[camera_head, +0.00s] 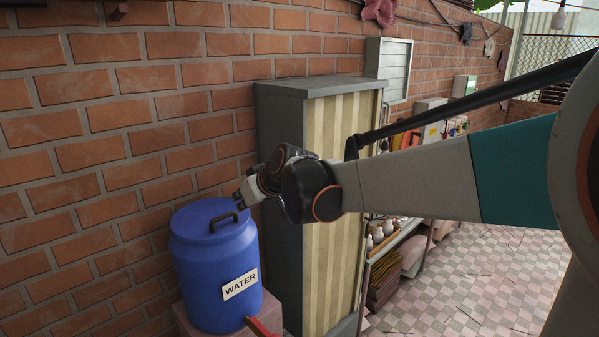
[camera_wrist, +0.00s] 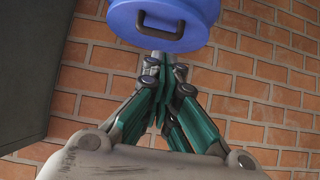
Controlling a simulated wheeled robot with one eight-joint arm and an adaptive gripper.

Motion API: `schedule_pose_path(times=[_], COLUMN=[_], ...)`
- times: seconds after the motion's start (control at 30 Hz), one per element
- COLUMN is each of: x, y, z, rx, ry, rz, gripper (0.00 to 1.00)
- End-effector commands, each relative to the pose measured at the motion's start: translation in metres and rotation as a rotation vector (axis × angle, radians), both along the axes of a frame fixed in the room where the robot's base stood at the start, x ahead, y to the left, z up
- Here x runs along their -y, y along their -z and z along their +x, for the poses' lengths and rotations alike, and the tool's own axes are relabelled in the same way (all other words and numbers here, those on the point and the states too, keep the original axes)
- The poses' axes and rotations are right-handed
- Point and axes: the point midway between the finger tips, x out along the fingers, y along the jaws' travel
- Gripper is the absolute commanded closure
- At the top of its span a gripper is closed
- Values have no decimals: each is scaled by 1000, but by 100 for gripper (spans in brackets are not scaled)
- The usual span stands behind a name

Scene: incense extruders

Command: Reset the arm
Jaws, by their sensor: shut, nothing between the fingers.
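My arm reaches in from the right edge of the head view, and its end is just above and to the right of a blue water barrel (camera_head: 213,262). My gripper (camera_head: 240,200) is small there and close to the lid's dark handle; I cannot tell from that view whether they touch. In the wrist view, my gripper (camera_wrist: 158,62) is shut with its fingers together and nothing between them. The barrel's blue lid (camera_wrist: 205,20) and its dark handle (camera_wrist: 160,24) show beyond the fingertips.
A brick wall (camera_head: 110,130) runs along the left, close to my gripper. A tall cabinet (camera_head: 320,110) stands right behind my forearm. A shelf with bottles (camera_head: 385,235) is beyond it. The tiled floor (camera_head: 470,280) at the right looks open. A red tap (camera_head: 262,328) sits at the barrel's base.

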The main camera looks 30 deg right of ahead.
Motion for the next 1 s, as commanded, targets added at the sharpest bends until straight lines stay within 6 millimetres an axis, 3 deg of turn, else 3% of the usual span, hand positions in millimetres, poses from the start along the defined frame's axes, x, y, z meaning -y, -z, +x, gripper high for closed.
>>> schedule_pose_path(times=[0.03,0.57,1.0], x=[-2,-2,8], y=[22,177,327], z=[-15,-143,-243], rx=[-10,-142,-235], ry=[4,98,202], rz=[-1,-10,-30], gripper=[100,100,100])
